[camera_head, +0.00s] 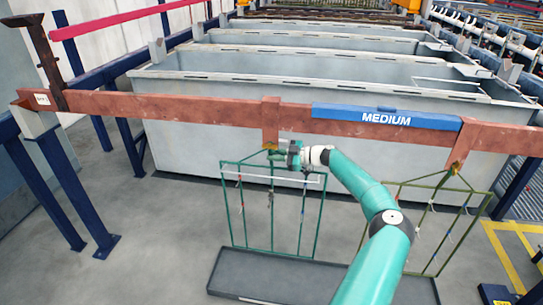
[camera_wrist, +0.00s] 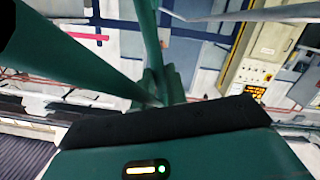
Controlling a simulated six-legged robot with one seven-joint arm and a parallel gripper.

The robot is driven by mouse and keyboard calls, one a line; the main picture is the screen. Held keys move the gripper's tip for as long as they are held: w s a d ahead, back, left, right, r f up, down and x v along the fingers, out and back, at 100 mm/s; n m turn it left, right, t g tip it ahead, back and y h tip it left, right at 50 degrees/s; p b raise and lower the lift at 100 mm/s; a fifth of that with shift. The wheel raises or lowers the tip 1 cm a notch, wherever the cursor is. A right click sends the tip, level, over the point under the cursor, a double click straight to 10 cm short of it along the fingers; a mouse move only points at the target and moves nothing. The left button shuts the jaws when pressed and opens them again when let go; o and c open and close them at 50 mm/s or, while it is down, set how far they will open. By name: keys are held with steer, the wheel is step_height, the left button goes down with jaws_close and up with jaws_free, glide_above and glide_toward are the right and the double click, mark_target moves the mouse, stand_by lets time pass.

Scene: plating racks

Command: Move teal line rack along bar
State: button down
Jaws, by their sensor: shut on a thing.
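The teal line rack (camera_head: 226,205) is a thin green-teal frame hanging upright from the red-brown bar (camera_head: 200,107), below the bar's left-centre hook block. My gripper (camera_head: 284,154) is at the top of this rack, just under the bar, and is shut on it. The exact grip point is small and partly hidden by my wrist. In the wrist view, thick teal tubes of the rack (camera_wrist: 152,45) meet right in front of the dark gripper edge. A second, olive-green rack (camera_head: 408,228) hangs from the bar at the right, partly behind my arm.
A blue MEDIUM label (camera_head: 385,118) sits on the bar. Long grey tanks (camera_head: 200,145) stand in rows behind it. A low dark tray (camera_head: 270,281) lies on the floor beneath the racks. Blue posts (camera_head: 85,195) stand at the left. Floor between posts and tray is clear.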

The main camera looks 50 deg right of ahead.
steer(key=shift+s+d+r, duration=0.15)
steer(key=shift+s+r, duration=0.05)
steer(key=shift+r, duration=0.1)
steer(key=f+v, duration=0.1)
steer(key=v, duration=0.8)
steer(key=shift+s+d+f, duration=0.15)
steer(key=shift+s+d, duration=0.15)
steer(key=shift+d, duration=0.1)
stand_by(1.3)
steer(key=shift+f, duration=0.3)
stand_by(0.5)
